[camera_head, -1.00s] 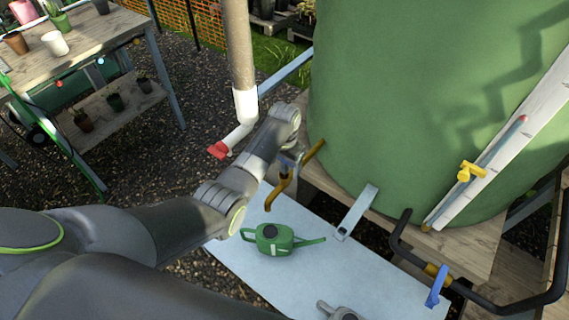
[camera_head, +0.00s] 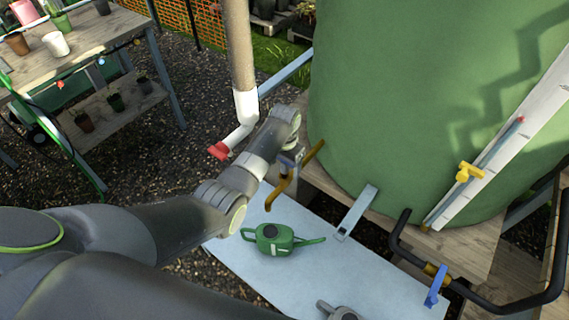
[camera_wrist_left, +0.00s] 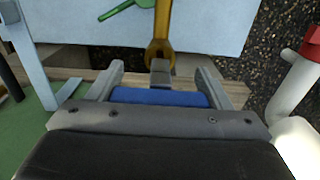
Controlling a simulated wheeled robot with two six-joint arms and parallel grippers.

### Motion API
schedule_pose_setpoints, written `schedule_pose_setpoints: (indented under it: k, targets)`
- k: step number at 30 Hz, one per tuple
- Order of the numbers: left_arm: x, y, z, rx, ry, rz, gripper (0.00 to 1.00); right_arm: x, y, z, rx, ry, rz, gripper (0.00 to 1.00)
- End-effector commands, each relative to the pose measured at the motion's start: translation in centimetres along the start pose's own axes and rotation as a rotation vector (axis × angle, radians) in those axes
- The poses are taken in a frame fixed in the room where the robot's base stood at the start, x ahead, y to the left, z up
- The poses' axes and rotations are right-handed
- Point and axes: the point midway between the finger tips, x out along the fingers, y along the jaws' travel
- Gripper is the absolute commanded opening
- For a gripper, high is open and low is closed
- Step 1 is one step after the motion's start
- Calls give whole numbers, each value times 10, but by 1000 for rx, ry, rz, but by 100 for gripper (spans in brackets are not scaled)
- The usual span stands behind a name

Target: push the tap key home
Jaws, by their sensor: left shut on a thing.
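My left gripper (camera_head: 291,162) is at the brass tap (camera_head: 283,186) low on the green tank (camera_head: 420,90). In the left wrist view its two grey fingers (camera_wrist_left: 160,84) are shut on a blue key (camera_wrist_left: 160,97), which lies crosswise between them. A grey block (camera_wrist_left: 160,72) stands between the key and the brass spout (camera_wrist_left: 160,45). Whether the key is fully seated cannot be told. In the head view my wrist hides most of the key.
A green watering can (camera_head: 272,240) stands on the pale blue slab (camera_head: 340,275) below the tap. A white downpipe with a red end (camera_head: 219,151) is close left of my wrist. A black pipe with a blue lever (camera_head: 436,288) is at the right.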

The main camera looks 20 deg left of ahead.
Motion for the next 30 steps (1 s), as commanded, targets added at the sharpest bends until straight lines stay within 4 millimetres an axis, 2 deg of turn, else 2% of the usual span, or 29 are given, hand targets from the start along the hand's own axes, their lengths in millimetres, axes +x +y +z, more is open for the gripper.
schedule_pose_setpoints:
  k: [30]
  targets:
    - [0,0,0,0,1,0,49,-6,0,-1,0,0,0,36]
